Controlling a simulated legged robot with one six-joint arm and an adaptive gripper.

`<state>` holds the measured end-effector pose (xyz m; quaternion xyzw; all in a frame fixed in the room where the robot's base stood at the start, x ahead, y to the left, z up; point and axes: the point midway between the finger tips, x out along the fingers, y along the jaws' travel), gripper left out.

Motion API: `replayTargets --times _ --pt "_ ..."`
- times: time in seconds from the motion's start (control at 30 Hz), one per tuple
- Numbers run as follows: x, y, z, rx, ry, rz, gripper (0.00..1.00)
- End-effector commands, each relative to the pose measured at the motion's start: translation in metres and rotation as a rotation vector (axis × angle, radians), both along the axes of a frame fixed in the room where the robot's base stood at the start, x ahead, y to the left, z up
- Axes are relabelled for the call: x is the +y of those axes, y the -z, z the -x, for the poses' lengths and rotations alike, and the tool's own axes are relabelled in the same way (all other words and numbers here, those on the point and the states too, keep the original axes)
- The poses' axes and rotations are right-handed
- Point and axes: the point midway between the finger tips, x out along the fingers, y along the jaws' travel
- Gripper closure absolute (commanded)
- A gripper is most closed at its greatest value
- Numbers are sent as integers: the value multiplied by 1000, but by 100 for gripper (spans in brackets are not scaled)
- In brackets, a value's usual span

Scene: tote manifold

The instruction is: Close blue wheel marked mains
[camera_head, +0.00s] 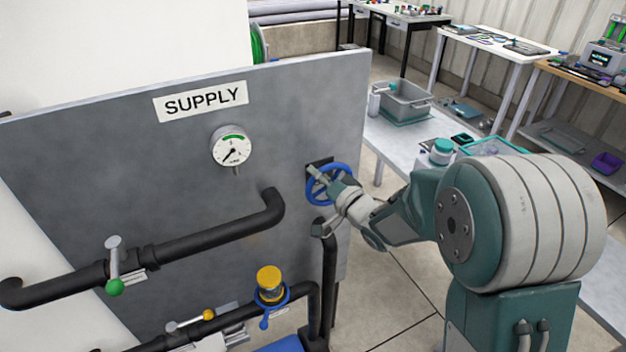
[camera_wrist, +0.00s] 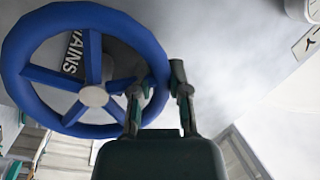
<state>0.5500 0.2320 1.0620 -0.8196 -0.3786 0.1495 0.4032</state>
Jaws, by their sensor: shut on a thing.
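The blue wheel (camera_head: 330,185) is mounted at the right side of the grey panel (camera_head: 160,140). In the wrist view the blue wheel (camera_wrist: 75,128) fills the left half, with spokes and a pale hub. A label reading "MAINS" (camera_wrist: 74,54) shows behind its spokes. My gripper (camera_head: 326,182) reaches it from the right; in the wrist view my gripper (camera_wrist: 158,84) has its fingers on either side of the rim at the wheel's right, shut on it. The exact finger contact is small and partly hidden.
The panel also carries a SUPPLY sign (camera_head: 201,101), a pressure gauge (camera_head: 231,147), a green-knobbed lever (camera_head: 114,270), black pipes (camera_head: 210,238) and a yellow-capped fitting (camera_head: 269,280). A bench with a grey tote (camera_head: 405,104) stands behind my arm. Open floor lies below the arm.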

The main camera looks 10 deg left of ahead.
Motion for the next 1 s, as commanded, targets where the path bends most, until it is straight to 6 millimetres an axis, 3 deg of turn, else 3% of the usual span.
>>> replayTargets --times 0.5,1.0 --pt "-18 -4 -12 257 5 -358 100" --pt "-25 -4 -16 352 5 -492 100"
